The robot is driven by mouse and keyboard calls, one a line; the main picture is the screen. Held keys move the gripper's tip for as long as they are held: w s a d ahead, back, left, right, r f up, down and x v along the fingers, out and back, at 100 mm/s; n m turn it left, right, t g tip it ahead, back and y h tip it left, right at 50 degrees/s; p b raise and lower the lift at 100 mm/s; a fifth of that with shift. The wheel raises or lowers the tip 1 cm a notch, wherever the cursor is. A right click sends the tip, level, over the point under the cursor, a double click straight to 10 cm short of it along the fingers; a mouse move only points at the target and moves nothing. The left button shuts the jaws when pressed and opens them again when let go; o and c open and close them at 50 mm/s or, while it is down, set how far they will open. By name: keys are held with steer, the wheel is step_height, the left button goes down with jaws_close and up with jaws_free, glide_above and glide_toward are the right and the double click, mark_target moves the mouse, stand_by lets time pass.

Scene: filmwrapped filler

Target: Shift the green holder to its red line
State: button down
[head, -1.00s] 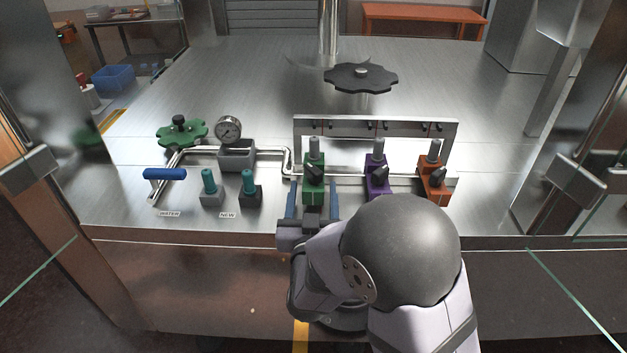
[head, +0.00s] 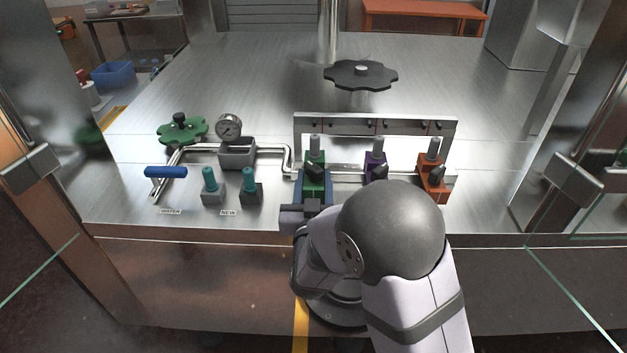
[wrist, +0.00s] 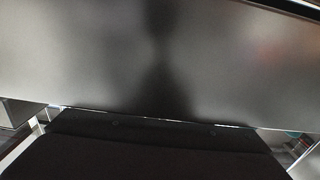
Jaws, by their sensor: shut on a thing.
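The green holder (head: 312,181) stands upright on the pipe rail in the head view, with a grey knob on top and a black lever on its front. My gripper (head: 313,190) reaches it from the front, its blue fingers on either side, and is shut on it. The gripper body hides the holder's lower front. The purple holder (head: 375,163) and the orange holder (head: 431,180) stand to its right on the same rail. Small marks show on the metal frame (head: 350,123) behind, but I cannot tell which is the green holder's red line.
To the left are two teal-topped blocks (head: 210,182), a blue-handled valve (head: 165,172), a pressure gauge (head: 228,127) and a green handwheel (head: 182,131). A black handwheel (head: 360,75) stands behind the frame. The steel table (head: 240,80) is bare at the back.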

mark_target(321, 194)
steer(key=shift+d+b, duration=0.4)
steer(key=shift+d, duration=0.55)
steer(key=c, duration=1.1)
jaws_free()
steer(key=shift+a, duration=0.1)
steer(key=shift+s+b, duration=0.65)
steer(key=shift+s, duration=3)
